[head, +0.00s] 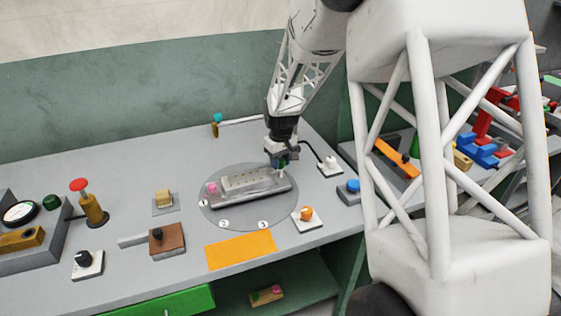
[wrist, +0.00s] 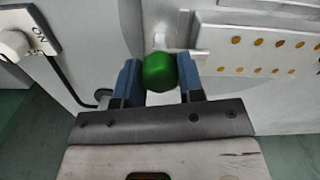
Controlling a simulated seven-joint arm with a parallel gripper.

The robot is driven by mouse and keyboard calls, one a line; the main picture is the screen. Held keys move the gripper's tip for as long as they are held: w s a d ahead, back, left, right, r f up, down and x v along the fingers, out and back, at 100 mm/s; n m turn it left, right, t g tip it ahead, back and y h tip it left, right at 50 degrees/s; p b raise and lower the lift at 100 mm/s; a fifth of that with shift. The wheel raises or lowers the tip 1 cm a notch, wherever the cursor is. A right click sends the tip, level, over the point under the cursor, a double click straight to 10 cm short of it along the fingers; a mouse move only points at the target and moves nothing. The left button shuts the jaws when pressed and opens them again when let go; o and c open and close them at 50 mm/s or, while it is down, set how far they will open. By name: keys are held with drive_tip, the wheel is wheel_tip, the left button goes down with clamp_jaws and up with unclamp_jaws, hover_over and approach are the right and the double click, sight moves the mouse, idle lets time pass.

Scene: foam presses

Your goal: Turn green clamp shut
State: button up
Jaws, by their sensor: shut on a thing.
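The green clamp (wrist: 160,71) shows in the wrist view as a round green knob at the edge of a metal plate with rows of holes (wrist: 260,58). My gripper (wrist: 160,82) has its two blue fingers on either side of the knob and is shut on it. In the head view my gripper (head: 281,161) reaches down at the right end of the grey plate (head: 250,188), and the green knob is mostly hidden there. A pink knob (head: 211,188) sits at the plate's left end. The clamp's turn angle cannot be told.
The plate lies on a round grey disc (head: 222,210) with numbered marks. An orange knob (head: 306,213), a white switch (head: 329,166) and a blue button (head: 352,186) stand close by on the right. An orange mat (head: 240,250) lies flat in front.

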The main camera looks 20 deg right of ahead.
sight(281, 160)
idle(0.3)
drive_tip(key=o, duration=0.9)
drive_tip(key=shift+r, duration=3.9)
